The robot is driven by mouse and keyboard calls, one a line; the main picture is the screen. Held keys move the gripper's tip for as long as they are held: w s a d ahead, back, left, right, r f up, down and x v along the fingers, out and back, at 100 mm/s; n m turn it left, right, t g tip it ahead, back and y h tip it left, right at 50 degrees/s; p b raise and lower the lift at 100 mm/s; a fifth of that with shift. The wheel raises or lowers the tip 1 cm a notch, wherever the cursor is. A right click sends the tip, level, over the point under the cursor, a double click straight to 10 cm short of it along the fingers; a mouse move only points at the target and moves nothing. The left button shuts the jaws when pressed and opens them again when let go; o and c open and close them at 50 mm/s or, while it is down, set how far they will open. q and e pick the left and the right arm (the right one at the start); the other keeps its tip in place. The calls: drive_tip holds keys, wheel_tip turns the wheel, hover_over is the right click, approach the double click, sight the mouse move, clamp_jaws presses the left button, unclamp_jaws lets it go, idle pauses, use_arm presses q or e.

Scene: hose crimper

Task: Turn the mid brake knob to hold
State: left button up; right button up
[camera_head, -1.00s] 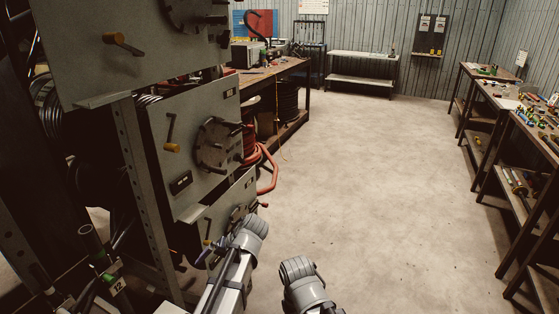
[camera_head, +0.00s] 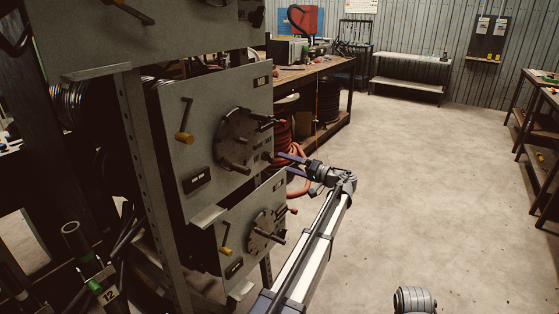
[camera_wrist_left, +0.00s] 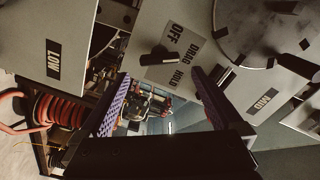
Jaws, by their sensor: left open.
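The mid panel (camera_head: 215,120) is a grey upright plate with a crank and a dark disc. Its brake knob (camera_wrist_left: 157,59) is black, beside a plate (camera_wrist_left: 174,57) marked OFF, DRAG and HOLD in the left wrist view. I cannot tell which mark it points to. In the head view the knob is small, near the panel's right edge. My left gripper (camera_head: 292,165) is open beside that edge. In the left wrist view its purple-lined fingers (camera_wrist_left: 158,78) point toward the knob, with nothing gripped between them. My right gripper is out of view.
The low panel (camera_head: 232,215) is below, with its own crank and disc. Disc handles (camera_head: 266,122) stick out near my left gripper. A red hose coil (camera_wrist_left: 58,122) hangs behind. A workbench (camera_head: 312,72) stands further back.

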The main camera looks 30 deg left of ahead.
sight(272, 159)
use_arm(q)
drive_tip(key=a, duration=0.6)
drive_tip(key=shift+w+a, duration=0.25)
drive_tip(key=shift+a, duration=0.05)
drive_tip(key=c, duration=1.2)
drive_tip(key=shift+o, duration=0.2)
drive_tip(key=m, duration=0.5)
drive_tip(key=shift+m, duration=0.4)
drive_tip(key=m, duration=0.6)
drive_tip(key=shift+f, duration=0.1)
